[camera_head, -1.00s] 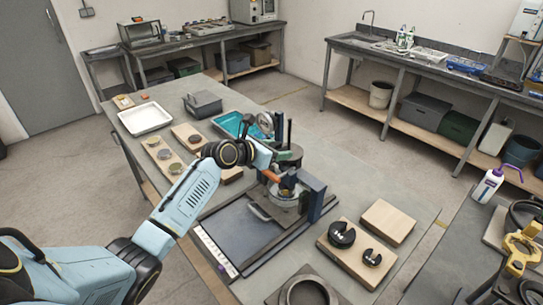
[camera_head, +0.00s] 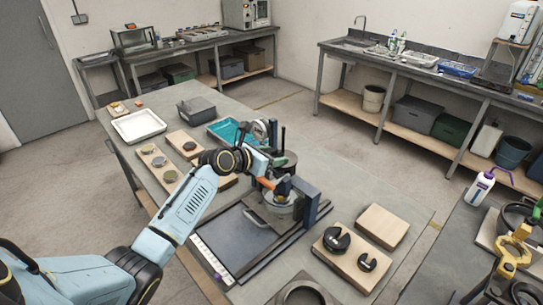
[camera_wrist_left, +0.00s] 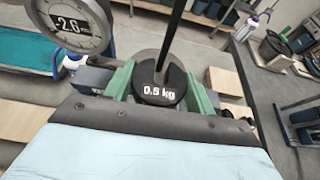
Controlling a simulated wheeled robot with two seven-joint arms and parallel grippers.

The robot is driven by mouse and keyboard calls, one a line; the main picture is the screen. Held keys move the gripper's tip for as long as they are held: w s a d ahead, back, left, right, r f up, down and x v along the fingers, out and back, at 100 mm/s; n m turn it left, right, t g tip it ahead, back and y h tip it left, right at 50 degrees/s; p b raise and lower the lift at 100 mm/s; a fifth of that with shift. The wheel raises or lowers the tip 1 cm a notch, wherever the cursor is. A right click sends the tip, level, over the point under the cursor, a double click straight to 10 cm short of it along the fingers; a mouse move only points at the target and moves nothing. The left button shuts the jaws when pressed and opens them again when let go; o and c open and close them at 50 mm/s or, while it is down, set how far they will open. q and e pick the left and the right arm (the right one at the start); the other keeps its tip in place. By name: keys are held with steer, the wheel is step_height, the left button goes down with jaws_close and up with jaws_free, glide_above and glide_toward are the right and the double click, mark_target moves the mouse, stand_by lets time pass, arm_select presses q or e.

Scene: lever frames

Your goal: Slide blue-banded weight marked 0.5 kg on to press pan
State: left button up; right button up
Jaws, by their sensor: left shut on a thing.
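A black round weight (camera_wrist_left: 160,88) marked 0.5 kg sits between the green fingers of my left gripper (camera_wrist_left: 158,92) in the left wrist view. The gripper is shut on it. No blue band can be made out. A thin dark rod (camera_wrist_left: 172,35) rises at the weight's middle; whether it is in the slot I cannot tell. In the head view my left gripper (camera_head: 274,165) is at the press (camera_head: 311,200), above a grey metal pot (camera_head: 283,205). My right gripper is not in view.
A dial gauge (camera_wrist_left: 75,25) reading -2.6 is left of the weight in the wrist view. Two black slotted weights (camera_head: 337,240) (camera_head: 368,262) rest on a wooden board (camera_head: 345,258). A wooden block (camera_head: 382,226) lies beside it. A white tray (camera_head: 139,125) stands far left.

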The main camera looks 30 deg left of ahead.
mark_target(282, 153)
arm_select(q)
steer(key=shift+w+d, duration=0.1)
steer(key=shift+w, duration=0.15)
steer(key=shift+w+d+r, duration=0.1)
steer(key=shift+w, duration=0.3)
steer(key=shift+w+d, duration=0.25)
steer(key=shift+w, duration=0.4)
steer(key=shift+w+d, duration=0.2)
steer(key=shift+w, duration=0.4)
steer(key=shift+f, duration=0.45)
stand_by(0.8)
steer(key=o, duration=1.2)
steer(key=shift+s+f, duration=0.1)
steer(key=shift+f, duration=0.1)
steer(key=shift+r, duration=0.1)
